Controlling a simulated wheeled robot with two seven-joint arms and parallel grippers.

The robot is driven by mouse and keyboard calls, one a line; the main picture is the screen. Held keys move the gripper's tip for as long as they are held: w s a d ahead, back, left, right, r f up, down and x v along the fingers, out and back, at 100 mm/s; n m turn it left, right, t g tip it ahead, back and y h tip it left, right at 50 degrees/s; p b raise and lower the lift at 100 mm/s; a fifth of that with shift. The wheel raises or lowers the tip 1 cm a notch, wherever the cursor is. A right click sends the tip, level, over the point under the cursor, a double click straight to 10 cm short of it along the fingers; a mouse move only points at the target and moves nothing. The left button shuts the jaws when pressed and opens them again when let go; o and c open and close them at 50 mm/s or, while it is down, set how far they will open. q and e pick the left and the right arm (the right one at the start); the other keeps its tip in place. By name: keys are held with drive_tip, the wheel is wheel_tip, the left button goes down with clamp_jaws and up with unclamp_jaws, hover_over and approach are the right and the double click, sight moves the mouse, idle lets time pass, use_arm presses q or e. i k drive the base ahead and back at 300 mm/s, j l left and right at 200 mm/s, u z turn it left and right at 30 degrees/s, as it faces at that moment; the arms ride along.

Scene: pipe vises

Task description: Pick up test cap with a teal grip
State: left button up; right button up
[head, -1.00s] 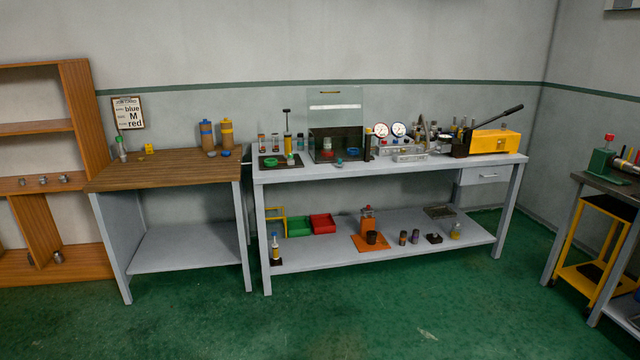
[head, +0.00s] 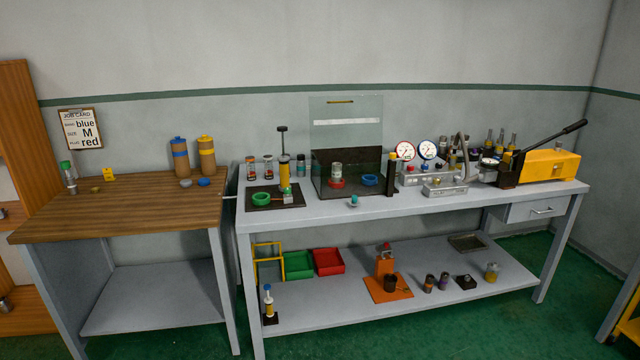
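Neither of my grippers is in view.
The dark box (head: 330,180) with a raised clear lid holds a red-based jar and a blue ring. Gauges (head: 405,150), a metal fixture (head: 445,188) and a yellow press (head: 548,165) crowd the bench's right. The lower shelf holds red and green bins (head: 328,262). Green floor lies in front.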

sight(353, 202)
drive_tip(key=i+j+z, duration=0.1)
drive_tip(key=i+z, duration=0.25)
drive_tip(key=i, duration=0.25)
drive_tip(key=i+j+z, duration=0.35)
drive_tip(key=i, duration=0.2)
drive_tip(key=i+j+z, duration=0.35)
drive_tip(key=i, duration=0.2)
drive_tip(key=i+j+z, duration=0.7)
drive_tip(key=j+z, duration=0.2)
drive_tip(key=j, duration=0.2)
